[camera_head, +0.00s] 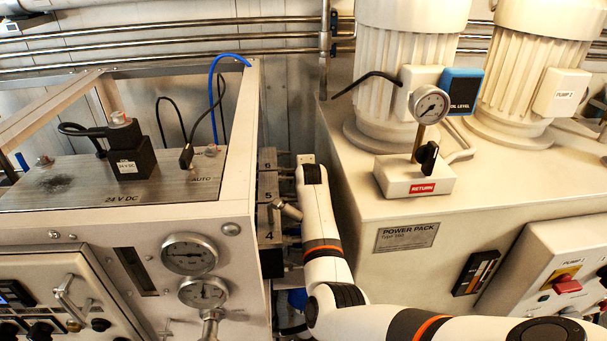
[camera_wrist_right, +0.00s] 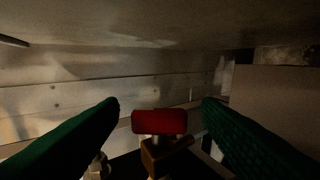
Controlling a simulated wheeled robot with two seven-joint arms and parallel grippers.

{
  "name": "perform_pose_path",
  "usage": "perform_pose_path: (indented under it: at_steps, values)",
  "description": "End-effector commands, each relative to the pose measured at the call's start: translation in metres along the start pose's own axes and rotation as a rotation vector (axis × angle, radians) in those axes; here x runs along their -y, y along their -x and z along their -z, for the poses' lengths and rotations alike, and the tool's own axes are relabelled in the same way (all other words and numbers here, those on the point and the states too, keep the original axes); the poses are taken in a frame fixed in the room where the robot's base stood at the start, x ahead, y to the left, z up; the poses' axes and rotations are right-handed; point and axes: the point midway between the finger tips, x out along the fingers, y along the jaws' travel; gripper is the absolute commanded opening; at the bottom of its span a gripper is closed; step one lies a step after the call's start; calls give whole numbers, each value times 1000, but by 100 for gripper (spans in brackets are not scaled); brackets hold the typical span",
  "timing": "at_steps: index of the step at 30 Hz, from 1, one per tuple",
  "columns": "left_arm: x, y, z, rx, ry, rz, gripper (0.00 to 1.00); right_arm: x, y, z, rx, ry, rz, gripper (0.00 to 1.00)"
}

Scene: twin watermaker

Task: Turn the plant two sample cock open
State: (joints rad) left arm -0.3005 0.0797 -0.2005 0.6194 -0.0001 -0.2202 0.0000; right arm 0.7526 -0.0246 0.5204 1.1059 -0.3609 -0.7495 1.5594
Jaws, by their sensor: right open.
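A red handle (camera_wrist_right: 160,122) shows in the right wrist view, low in the middle, on a brass-brown cock body (camera_wrist_right: 158,156). No label marks it as plant two's. My right gripper (camera_wrist_right: 160,103) is open, its green fingers to the left and right of the red handle, with gaps on both sides and no visible contact. In the head view my right arm reaches down into the gap between the left cabinet and the power pack. The right gripper and the cock are hidden there. My left gripper is in neither view.
The left cabinet (camera_head: 140,215) carries gauges (camera_head: 189,254) and a grey valve block (camera_head: 267,195) numbered 4 to 6. The power pack (camera_head: 450,225) stands close on the right. The gap between them is narrow. The wrist view is dark, with a pale wall behind.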

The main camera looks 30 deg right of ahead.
Motion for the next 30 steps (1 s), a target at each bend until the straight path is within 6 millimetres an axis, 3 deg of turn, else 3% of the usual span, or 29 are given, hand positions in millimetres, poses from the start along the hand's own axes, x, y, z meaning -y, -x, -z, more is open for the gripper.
perform_pose_path:
  at_steps: [8, 21, 30]
  values:
    - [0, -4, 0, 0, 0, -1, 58, 0, 16, 1, 0, -1, -3, 58]
    - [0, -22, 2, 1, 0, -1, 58, 2, 92, 0, -1, -3, -2, 58]
    - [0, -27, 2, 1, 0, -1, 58, 1, 119, 0, -1, 0, 0, 58]
